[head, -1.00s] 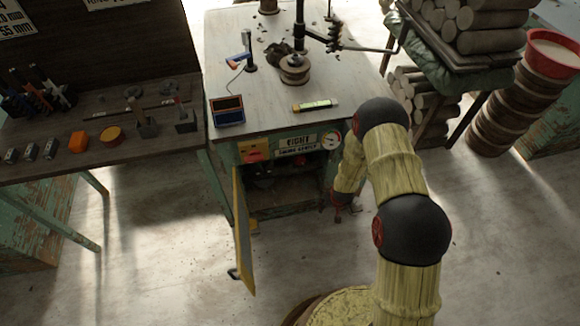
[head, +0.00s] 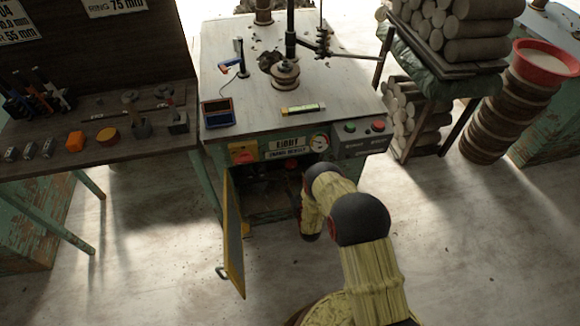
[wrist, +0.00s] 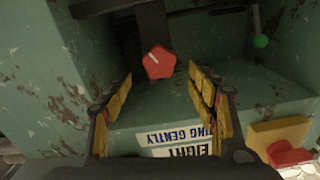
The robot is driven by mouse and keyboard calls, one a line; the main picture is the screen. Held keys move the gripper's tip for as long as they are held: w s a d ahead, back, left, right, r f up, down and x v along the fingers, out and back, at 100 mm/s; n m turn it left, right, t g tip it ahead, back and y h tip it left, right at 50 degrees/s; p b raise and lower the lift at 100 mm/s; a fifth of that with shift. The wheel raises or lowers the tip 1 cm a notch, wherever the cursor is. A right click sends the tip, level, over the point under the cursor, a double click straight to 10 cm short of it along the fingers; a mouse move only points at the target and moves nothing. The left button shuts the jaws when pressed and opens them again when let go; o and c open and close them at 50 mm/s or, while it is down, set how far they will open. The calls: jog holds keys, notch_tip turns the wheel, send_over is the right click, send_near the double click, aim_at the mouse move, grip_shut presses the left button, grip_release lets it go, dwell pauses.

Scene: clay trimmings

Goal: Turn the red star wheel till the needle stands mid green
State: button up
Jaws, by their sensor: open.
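The red star wheel (wrist: 159,62) with a pale mark on its face shows in the wrist view, inside the green cabinet just ahead of my fingers. My gripper (wrist: 160,76) is open and empty, one finger on each side of the wheel's line, and seems short of touching it. In the head view my gripper is hidden by my arm. The round white gauge (head: 319,143) is on the cabinet front; its needle is too small to read there and the gauge is out of the wrist view.
A yellow cabinet door (head: 234,240) hangs open at the left. A yellow box with a red knob (wrist: 287,152) and a label plate (wrist: 180,140) sit near my fingers. The bench (head: 350,100) is above.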

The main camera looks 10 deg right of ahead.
aim_at(292, 165)
jog(key=w+b, duration=0.2)
jog(key=w, duration=0.4)
jog(key=shift+f, duration=0.15)
jog(key=shift+w+b, duration=0.3)
jog(key=shift+w, duration=0.3)
jog(key=shift+c, duration=0.4)
jog(key=c, duration=1.1)
